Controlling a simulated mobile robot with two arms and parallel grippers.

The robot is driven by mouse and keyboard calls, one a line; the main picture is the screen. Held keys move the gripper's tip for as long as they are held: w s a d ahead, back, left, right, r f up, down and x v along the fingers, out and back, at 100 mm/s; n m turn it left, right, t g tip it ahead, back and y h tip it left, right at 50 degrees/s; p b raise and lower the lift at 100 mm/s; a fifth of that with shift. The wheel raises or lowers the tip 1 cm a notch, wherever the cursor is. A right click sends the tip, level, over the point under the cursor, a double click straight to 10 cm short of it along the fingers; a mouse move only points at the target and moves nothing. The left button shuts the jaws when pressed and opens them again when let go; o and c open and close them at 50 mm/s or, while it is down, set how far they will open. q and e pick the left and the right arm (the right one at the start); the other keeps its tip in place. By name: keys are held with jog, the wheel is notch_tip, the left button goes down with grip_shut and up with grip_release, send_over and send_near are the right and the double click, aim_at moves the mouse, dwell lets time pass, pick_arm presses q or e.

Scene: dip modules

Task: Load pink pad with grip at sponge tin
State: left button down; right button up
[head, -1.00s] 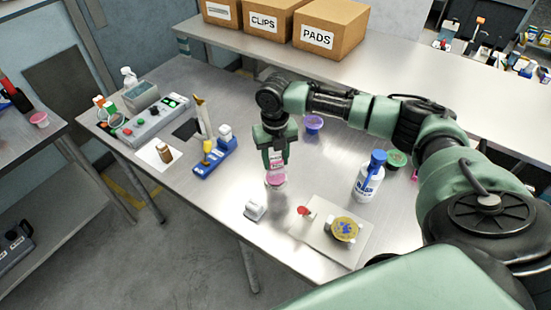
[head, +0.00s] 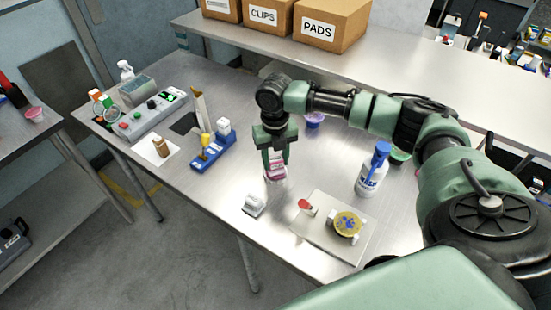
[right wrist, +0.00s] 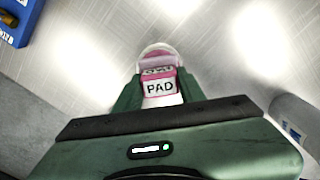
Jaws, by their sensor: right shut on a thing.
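My right gripper (head: 276,158) is shut on the pink pad's grip, a pink and white block marked PAD (right wrist: 159,86) between the fingers in the right wrist view. In the head view the pink pad (head: 275,168) hangs upright below the fingers. A round pink-rimmed tin (right wrist: 157,50) shows just beyond the block in the right wrist view. The pad's lower end hides much of that tin, and I cannot tell whether it touches it. My left gripper is not in view.
A white clip-like piece (head: 254,205) and a pale board (head: 320,236) with a yellow tin (head: 347,224) lie in front. A blue-capped bottle (head: 372,170) stands right; a purple tin (head: 314,120) is behind. A blue stand (head: 213,153) and control box (head: 150,118) are left.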

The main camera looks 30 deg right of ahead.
aim_at(276, 158)
jog(key=shift+f, duration=0.55)
dwell(0.4)
jog(key=shift+s+f, duration=0.1)
jog(key=shift+f, duration=0.05)
dwell(2.0)
jog(key=shift+p, duration=0.3)
notch_tip(276, 158, up, 7)
jog(key=p, duration=0.7)
jog(key=shift+r, duration=0.2)
